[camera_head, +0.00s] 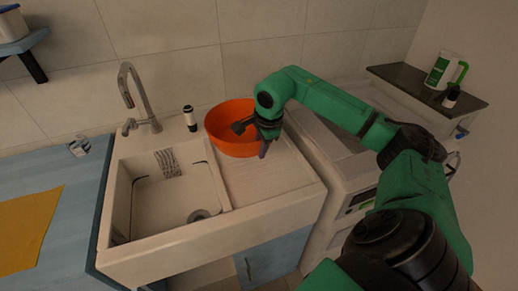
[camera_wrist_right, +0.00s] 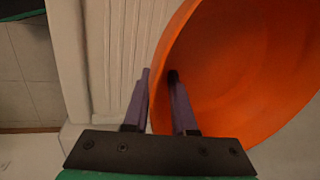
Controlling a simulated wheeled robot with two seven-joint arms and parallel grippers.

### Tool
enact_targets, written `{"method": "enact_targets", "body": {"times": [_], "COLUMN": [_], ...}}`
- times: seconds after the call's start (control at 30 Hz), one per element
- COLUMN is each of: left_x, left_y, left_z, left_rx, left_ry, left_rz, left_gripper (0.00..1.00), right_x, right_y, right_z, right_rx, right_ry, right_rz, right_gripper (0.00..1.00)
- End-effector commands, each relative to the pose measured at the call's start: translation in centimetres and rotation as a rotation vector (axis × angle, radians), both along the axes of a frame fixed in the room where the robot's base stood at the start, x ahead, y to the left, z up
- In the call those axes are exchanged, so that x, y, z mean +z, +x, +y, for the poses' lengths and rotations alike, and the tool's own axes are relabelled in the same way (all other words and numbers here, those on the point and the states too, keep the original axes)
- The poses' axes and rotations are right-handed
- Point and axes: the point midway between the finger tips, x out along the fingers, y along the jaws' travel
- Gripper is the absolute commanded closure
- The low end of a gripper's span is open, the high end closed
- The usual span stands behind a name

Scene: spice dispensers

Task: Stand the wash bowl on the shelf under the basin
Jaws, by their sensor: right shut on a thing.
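The orange wash bowl (camera_head: 226,115) is at the drainboard side of the white basin (camera_head: 240,212), near the back wall. It also fills the right of the right wrist view (camera_wrist_right: 245,70). My right gripper (camera_head: 252,138) is shut on the bowl's rim, with one finger inside and one outside the wall, as the right wrist view shows (camera_wrist_right: 159,76). I cannot tell whether the bowl rests on the ribbed drainboard (camera_head: 265,172) or hangs just above it. The shelf under the basin cannot be made out. My left gripper is not in view.
A tap (camera_head: 145,95) and a small black-and-white bottle (camera_head: 190,118) stand behind the sink. A blue counter (camera_head: 75,195) with a yellow cloth (camera_head: 25,225) is left. A blue cabinet front (camera_head: 265,260) shows below the basin. A white machine (camera_head: 345,165) stands right.

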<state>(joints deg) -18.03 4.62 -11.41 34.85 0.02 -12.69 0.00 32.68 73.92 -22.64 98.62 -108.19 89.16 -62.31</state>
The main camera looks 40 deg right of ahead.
Motion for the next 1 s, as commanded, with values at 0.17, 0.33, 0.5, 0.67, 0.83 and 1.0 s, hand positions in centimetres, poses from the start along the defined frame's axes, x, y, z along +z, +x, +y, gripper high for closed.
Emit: {"method": "enact_targets", "body": {"times": [0.17, 0.33, 0.5, 0.67, 0.83, 1.0], "left_x": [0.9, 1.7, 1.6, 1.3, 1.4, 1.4], "left_y": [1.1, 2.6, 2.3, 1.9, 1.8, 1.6], "left_z": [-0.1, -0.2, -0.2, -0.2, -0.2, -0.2], "left_rx": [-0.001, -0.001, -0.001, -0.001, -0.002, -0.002], "left_ry": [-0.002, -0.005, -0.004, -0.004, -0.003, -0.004], "left_rz": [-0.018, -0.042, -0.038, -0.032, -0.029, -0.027], "left_gripper": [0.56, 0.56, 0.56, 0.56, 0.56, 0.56], "right_x": [-3.4, -6.5, -7.3, -7.5, -7.4, -7.4], "right_y": [0.0, 0.0, 0.1, 0.1, 0.1, 0.1], "right_z": [0.0, 0.1, 0.0, 0.0, 0.0, 0.0], "right_rx": [0.001, 0.0, 0.0, 0.0, 0.001, 0.001], "right_ry": [0.002, 0.003, 0.001, 0.001, 0.002, 0.002], "right_rz": [0.0, 0.0, -0.004, -0.003, -0.001, -0.001], "right_gripper": [1.0, 1.0, 1.0, 1.0, 0.45, 0.45]}}
